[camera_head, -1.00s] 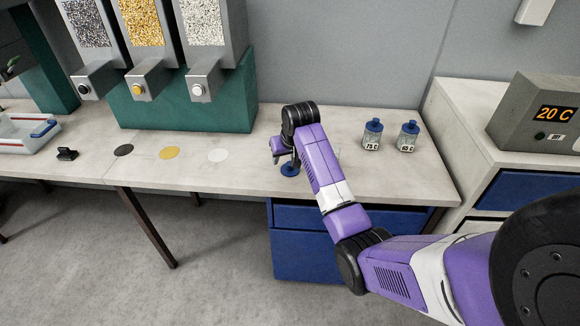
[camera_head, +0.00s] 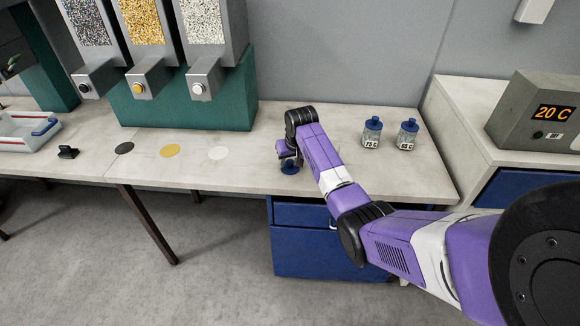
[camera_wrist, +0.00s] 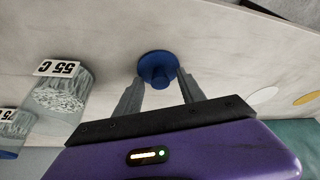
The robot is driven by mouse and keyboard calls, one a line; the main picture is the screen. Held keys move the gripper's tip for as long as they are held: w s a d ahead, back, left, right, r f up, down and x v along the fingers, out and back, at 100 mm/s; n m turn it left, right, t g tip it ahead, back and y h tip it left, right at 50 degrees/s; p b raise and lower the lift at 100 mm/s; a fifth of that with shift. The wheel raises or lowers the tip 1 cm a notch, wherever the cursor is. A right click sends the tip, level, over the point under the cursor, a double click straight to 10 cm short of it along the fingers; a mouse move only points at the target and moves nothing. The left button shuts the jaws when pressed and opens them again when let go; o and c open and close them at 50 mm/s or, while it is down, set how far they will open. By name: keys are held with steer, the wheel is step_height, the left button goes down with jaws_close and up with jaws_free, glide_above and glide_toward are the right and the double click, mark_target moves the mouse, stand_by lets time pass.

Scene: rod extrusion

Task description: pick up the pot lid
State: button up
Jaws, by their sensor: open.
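The blue pot lid (camera_head: 290,169) lies on the table near its front edge. It is a round disc with a raised knob in the wrist view (camera_wrist: 158,68). My gripper (camera_wrist: 160,86) is open, its two grey fingers pointing at the lid, one on each side of the knob in the picture. I cannot tell whether the fingers touch it. In the head view my gripper (camera_head: 289,158) is just above the lid and partly covers it. A clear lidless pot labelled 55 C (camera_wrist: 60,95) with white pellets stands to the left in the wrist view; my arm hides it in the head view.
Two blue-lidded pots (camera_head: 372,133) (camera_head: 408,135) stand to the right on the table. Black, yellow and white discs (camera_head: 218,154) mark the table to the left, below the dispensers (camera_head: 205,80). A heater reading 20 C (camera_head: 540,112) stands at the right.

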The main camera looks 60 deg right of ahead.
steer(key=shift+c, duration=0.2)
jaws_close()
steer(key=shift+r, duration=0.1)
